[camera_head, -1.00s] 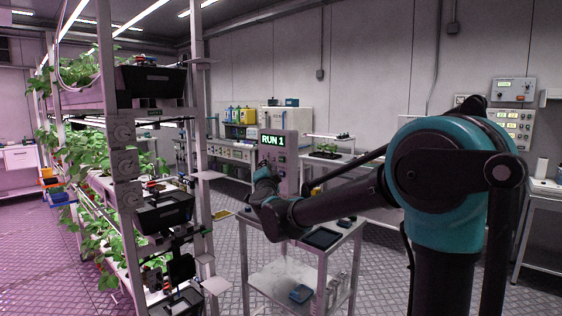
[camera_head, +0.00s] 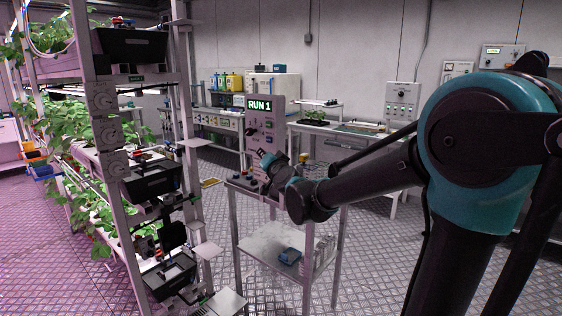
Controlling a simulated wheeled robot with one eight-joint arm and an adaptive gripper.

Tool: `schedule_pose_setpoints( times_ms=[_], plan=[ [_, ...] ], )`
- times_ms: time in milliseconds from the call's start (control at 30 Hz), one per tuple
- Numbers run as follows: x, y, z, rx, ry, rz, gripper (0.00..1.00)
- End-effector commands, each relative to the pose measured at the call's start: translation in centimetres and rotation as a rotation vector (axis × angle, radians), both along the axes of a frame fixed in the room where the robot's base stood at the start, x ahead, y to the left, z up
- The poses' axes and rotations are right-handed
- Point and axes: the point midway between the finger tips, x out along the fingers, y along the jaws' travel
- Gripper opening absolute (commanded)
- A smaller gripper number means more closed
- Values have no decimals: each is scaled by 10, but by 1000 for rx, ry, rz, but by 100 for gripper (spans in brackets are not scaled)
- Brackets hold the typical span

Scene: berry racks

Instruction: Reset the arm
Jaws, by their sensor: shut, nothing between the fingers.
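My arm, teal and black, reaches from the right edge of the head camera view to the middle. Its teal wrist hangs in front of the grey control panel (camera_head: 266,128) with the lit "RUN 1" display. My gripper (camera_head: 263,155) is small and dark at the end of the wrist, against the lower part of the panel. It is shut and holds nothing. I cannot tell whether it touches the panel. My forearm hides part of the trolley (camera_head: 262,237) below.
A plant rack (camera_head: 186,110) with black bins (camera_head: 152,182) and leafy plants stands close on the left. A blue item (camera_head: 290,256) lies on the trolley's lower shelf. Benches with instruments line the back wall. The floor (camera_head: 375,262) right of the trolley is clear.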

Motion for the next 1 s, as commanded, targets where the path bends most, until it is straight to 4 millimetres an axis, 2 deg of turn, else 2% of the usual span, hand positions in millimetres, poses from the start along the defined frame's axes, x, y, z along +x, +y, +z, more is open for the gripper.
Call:
schedule_pose_setpoints(
  times_ms=[33, 100, 300, 367, 500, 600, 700, 800, 900, 1000],
  plan=[
    [-14, -17, -23, -75, 40, 25, 0],
    [-36, -36, -61, -188, 115, 68, 0],
    [-104, -98, -164, -451, 356, 128, 0],
    [-127, -119, -192, -514, 435, 134, 0],
    [-185, -169, -252, -646, 628, 133, 0],
    [-228, -203, -287, -719, 765, 120, 0],
    [-266, -230, -313, -773, 884, 105, 0],
    [-294, -249, -329, -805, 971, 92, 0],
    [-311, -259, -338, -823, 1023, 83, 0],
    [-317, -263, -341, -829, 1043, 80, 0]
  ],
)
